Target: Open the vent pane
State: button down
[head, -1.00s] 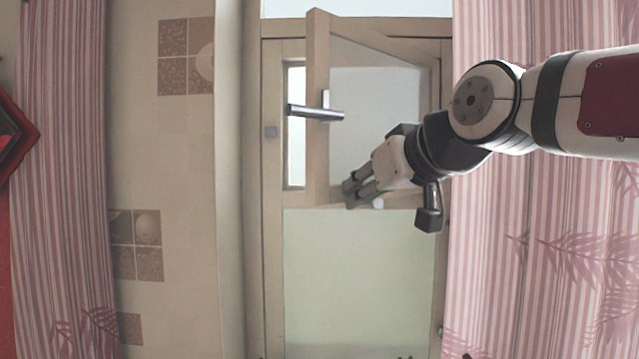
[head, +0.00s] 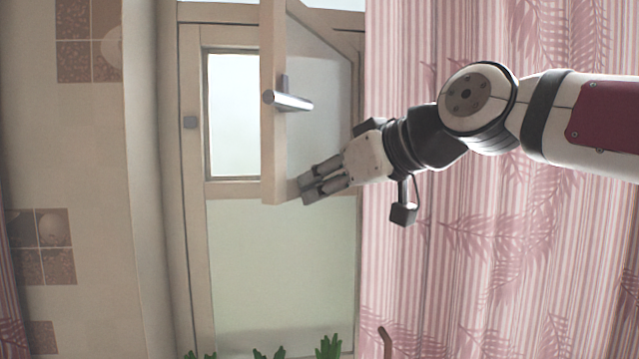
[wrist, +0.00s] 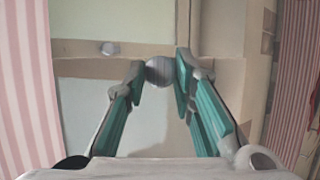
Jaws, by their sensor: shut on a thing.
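The vent pane (head: 271,160) is a wood-framed glass leaf in the head view. It stands swung out from its opening, its free edge toward me, with bright glass showing in the gap to its left. A metal lever handle (head: 289,100) sticks out near its middle. My gripper (head: 308,192) is at the lower part of the pane, right of its free edge and below the lever. In the wrist view its fingers (wrist: 160,78) are closed around a round grey knob-like piece (wrist: 159,70). In the head view the fingers hide what they hold.
A pink striped curtain (head: 480,270) hangs at right, behind my arm. A tiled wall (head: 100,180) is at left. Green plant tips (head: 328,347) show along the bottom.

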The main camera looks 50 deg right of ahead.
jog(key=shift+d+r, duration=0.2)
jog(key=shift+d, duration=0.25)
jog(key=c, duration=1.5)
grip_release()
jog(key=shift+d, duration=0.1)
jog(key=shift+o, duration=0.8)
jog(key=shift+d, duration=0.15)
jog(key=shift+f, duration=0.1)
jog(key=shift+a, duration=0.25)
jog(key=v, duration=1.2)
